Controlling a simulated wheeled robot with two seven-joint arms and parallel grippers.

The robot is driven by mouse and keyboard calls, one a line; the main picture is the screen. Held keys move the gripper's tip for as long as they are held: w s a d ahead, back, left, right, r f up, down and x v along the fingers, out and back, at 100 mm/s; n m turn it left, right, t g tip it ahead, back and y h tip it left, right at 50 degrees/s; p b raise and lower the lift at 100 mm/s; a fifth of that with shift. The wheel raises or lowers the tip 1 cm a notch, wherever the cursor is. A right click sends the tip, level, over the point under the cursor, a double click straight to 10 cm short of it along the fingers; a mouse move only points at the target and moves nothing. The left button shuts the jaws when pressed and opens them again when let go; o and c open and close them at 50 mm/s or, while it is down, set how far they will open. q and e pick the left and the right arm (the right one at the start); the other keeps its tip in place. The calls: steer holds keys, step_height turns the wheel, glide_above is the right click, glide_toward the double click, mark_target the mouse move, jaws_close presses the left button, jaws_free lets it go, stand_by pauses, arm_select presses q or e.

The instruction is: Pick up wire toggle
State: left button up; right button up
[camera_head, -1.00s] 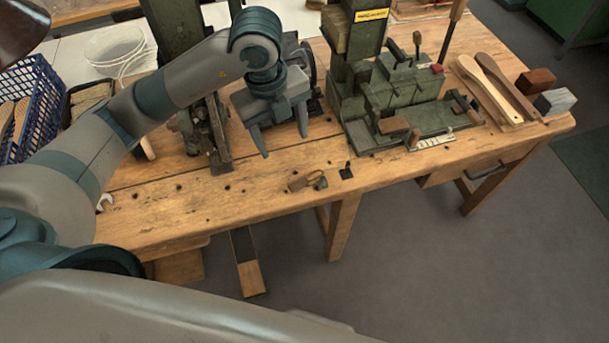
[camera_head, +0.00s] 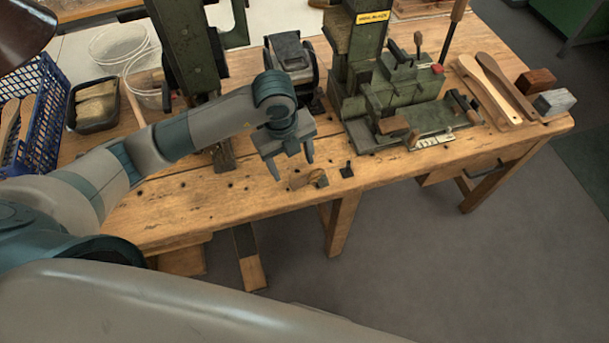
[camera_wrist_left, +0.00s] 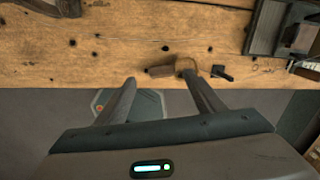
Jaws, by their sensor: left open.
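The wire toggle is a small brown wooden piece (camera_head: 299,182) with a thin wire loop on its right, lying near the front edge of the workbench (camera_head: 215,205). It also shows in the left wrist view (camera_wrist_left: 162,70), in line with the gap between the fingertips. My left gripper (camera_head: 294,170) is open and empty, pointing down just behind and above the toggle. It also shows in the left wrist view (camera_wrist_left: 159,77). The exact height of the fingertips over the bench cannot be told. My right gripper is not in view.
A small black piece (camera_head: 347,170) lies just right of the toggle. A green machine (camera_head: 400,95) stands behind it, with wooden paddles (camera_head: 500,88) farther right. A blue crate (camera_head: 47,112) and a dark tray (camera_head: 72,120) are at the left. The front bench strip is mostly clear.

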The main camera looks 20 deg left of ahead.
mark_target(298, 179)
arm_select(q)
steer(key=shift+f, duration=0.55)
steer(key=shift+d+f+p, duration=0.25)
steer(key=shift+f+p, duration=0.15)
steer(key=shift+p, duration=0.05)
steer(key=f, duration=0.1)
steer(key=f+p, duration=0.1)
steer(key=f, duration=0.2)
steer(key=shift+w+d+p, duration=0.15)
steer(key=shift+d+p, duration=0.2)
steer(key=shift+f, duration=0.25)
